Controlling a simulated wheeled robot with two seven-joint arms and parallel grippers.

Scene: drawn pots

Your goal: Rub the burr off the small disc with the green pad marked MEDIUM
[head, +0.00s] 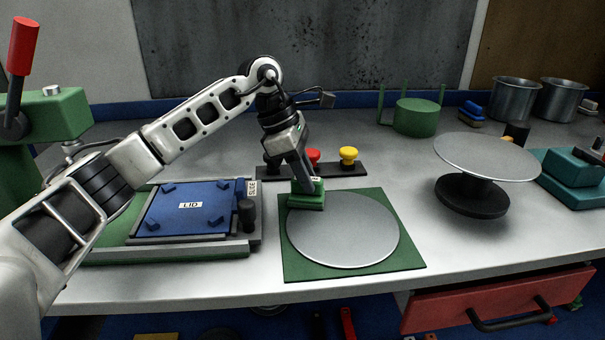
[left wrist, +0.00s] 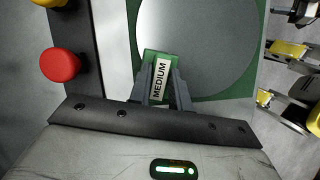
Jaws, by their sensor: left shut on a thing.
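A flat grey disc (head: 345,232) lies on a square green mat (head: 400,262) near the table's front edge. It also shows in the left wrist view (left wrist: 195,40). My left gripper (head: 307,186) is shut on the green pad (head: 305,202), whose white label reads MEDIUM in the left wrist view (left wrist: 159,80). The pad is at the disc's far left edge; I cannot tell whether it touches the disc. No burr can be made out. A second grey disc (head: 488,157) rests on a black stand (head: 472,197) at the right. My right gripper is not in view.
A blue plate marked LID (head: 180,220) lies in a grey-edged tray left of the mat. Red (head: 313,157) and yellow (head: 348,154) buttons stand behind. A green pronged holder (head: 415,118), metal pots (head: 515,98) and a teal block (head: 575,165) stand farther right.

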